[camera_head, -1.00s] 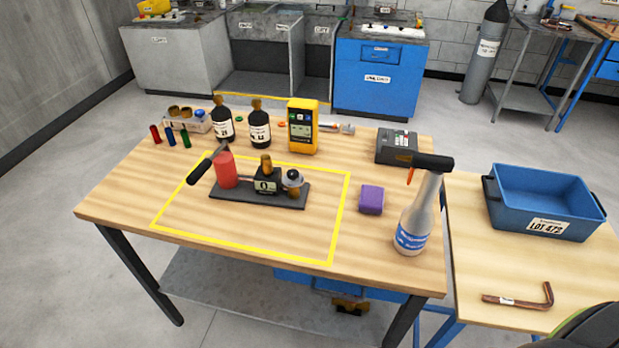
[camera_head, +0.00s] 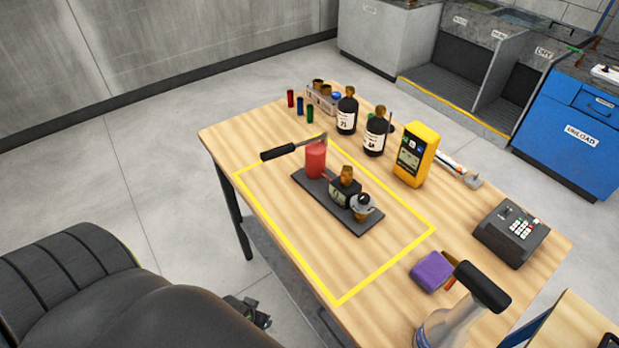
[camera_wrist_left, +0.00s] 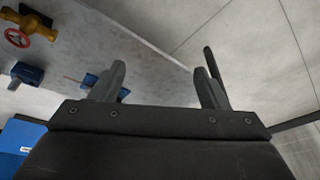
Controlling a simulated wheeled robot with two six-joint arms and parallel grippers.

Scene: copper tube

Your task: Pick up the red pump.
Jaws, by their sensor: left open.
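The red pump (camera_head: 316,160) stands upright on a dark base plate inside the yellow outline on the wooden table. Its black handle (camera_head: 278,152) sticks out to the left. A block with a gauge and brass fittings (camera_head: 345,190) shares the plate. My left arm enters at the lower left of the head view, and its gripper (camera_head: 250,312) is low beside the table, well apart from the pump. In the left wrist view my left gripper (camera_wrist_left: 162,85) has its fingers apart with nothing between them. The pump does not show there. My right gripper is out of view.
Small coloured cylinders stand behind the pump. The outlined area's front is clear.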

